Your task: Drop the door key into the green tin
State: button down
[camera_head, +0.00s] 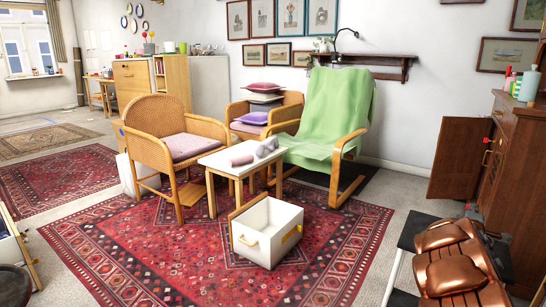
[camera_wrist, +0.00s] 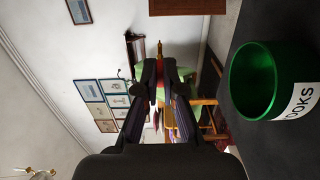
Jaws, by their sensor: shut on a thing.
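In the wrist view my gripper (camera_wrist: 160,72) is shut on a thin brass-orange piece (camera_wrist: 160,48), which looks like the door key and sticks out past the fingertips. The green tin (camera_wrist: 262,80) is at the right of that view, with its open mouth facing left in the turned picture. It looks empty inside and bears a white label with letters ending in "OOKS". The key is apart from the tin, to the left of its mouth. In the head view I cannot make out my gripper, the key or the tin.
The tin stands on a dark surface (camera_wrist: 242,150). In the head view a dark-topped stand (camera_head: 412,232) is at the lower right, near a brown cabinet (camera_head: 508,150) with an open door. A white drawer box (camera_head: 265,235) lies on the red rug, before a small table and chairs.

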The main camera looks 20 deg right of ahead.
jog(key=shift+s+d+f+b, duration=0.1)
jog(key=shift+f+b, duration=0.35)
jog(key=shift+f, duration=2.65)
jog(key=c, duration=1.2)
grip_release()
jog(key=shift+v, duration=6)
